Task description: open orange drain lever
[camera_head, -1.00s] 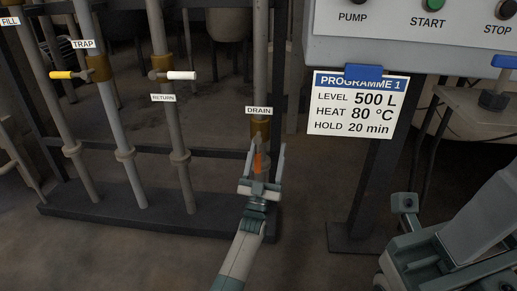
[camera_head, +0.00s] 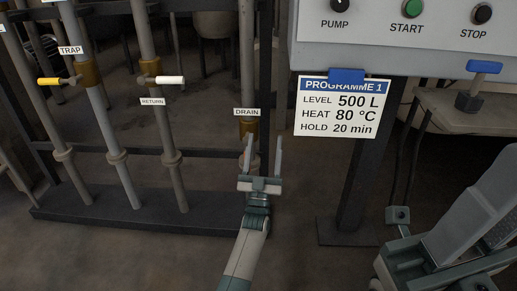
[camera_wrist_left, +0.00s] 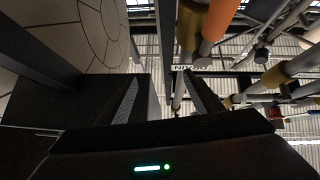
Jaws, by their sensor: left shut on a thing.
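The orange drain lever (camera_wrist_left: 221,20) shows large at the top of the left wrist view, beside a brown valve body (camera_wrist_left: 190,25). In the head view the valve's brown body (camera_head: 248,127) sits under the DRAIN label (camera_head: 247,112); the lever is mostly hidden behind my left gripper's left finger. My left gripper (camera_head: 263,158) is raised just below this valve, its fingers a gap apart. It also shows at the bottom of the left wrist view (camera_wrist_left: 168,95). My right gripper cannot be made out.
The yellow TRAP lever (camera_head: 49,82) and white RETURN lever (camera_head: 169,80) are on pipes to the left. A PROGRAMME 1 card (camera_head: 342,106) hangs below the control panel (camera_head: 440,40) on the right. A dark base rail (camera_head: 110,212) runs under the pipes.

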